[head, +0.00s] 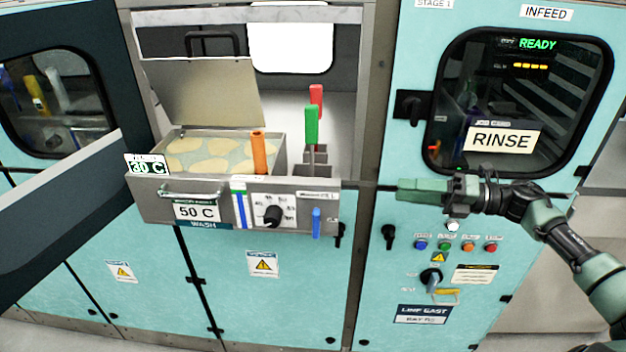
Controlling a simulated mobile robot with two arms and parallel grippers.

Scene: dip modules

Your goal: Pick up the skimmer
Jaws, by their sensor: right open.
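No tool in view is labelled as the skimmer. An orange handle (259,152) stands upright at the front right of the wash bath; its lower end is hidden. A green handle (311,125) and a red handle (316,96) stand upright to its right, behind the drawer front. I cannot tell which of these belongs to the skimmer. My right gripper (405,190) comes in from the right and points left, in front of the teal cabinet. It is open and empty, apart from the handles and to their right. My left gripper is out of view.
The wash drawer front (150,203) sticks out with a dial (272,215) and a small blue handle (316,222). A raised lid (205,90) stands behind the foamy bath. The rinse cabinet (380,300) has buttons below my right gripper. A dark slanted panel fills the left.

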